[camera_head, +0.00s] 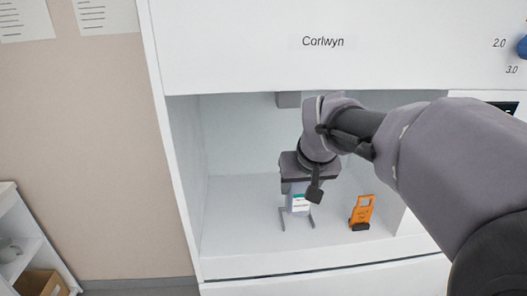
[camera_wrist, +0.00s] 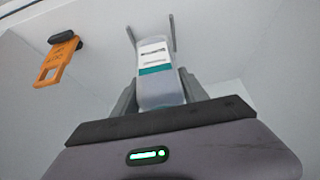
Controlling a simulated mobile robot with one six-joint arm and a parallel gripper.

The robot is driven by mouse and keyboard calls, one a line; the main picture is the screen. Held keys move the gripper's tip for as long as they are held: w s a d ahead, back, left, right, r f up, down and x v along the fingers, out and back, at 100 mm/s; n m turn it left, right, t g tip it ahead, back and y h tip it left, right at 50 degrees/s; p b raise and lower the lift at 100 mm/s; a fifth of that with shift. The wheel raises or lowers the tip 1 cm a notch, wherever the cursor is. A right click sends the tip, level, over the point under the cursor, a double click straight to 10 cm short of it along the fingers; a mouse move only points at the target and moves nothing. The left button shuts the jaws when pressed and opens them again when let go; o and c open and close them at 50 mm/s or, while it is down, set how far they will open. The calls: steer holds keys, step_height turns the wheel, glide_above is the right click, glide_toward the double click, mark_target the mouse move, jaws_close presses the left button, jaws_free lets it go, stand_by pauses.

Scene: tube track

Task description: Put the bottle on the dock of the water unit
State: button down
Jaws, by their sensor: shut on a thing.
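The bottle (camera_head: 300,203), pale with a white and teal label, is inside the open bay of the water unit (camera_head: 323,60). In the wrist view the bottle (camera_wrist: 155,65) sits between the two grey fingers of my gripper (camera_wrist: 158,88), which is shut on it. In the head view my gripper (camera_head: 299,187) is above the bottle and covers its upper part. Two thin grey rails (camera_head: 312,220), apparently the dock, lie on the bay floor on either side of the bottle's lower end. Whether the bottle's base touches the floor I cannot tell.
An orange holder-like piece (camera_head: 362,210) with a black foot stands to the right of the bottle on the bay floor. A grey block (camera_head: 288,99) hangs from the bay's ceiling. The bay's left wall (camera_head: 186,150) is close; floor left of the bottle is clear.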

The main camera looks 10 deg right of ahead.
mark_target(299, 197)
steer(key=shift+f+b, duration=0.9)
steer(key=shift+f, duration=0.9)
steer(key=c, duration=0.6)
jaws_free()
steer(key=shift+r, duration=0.1)
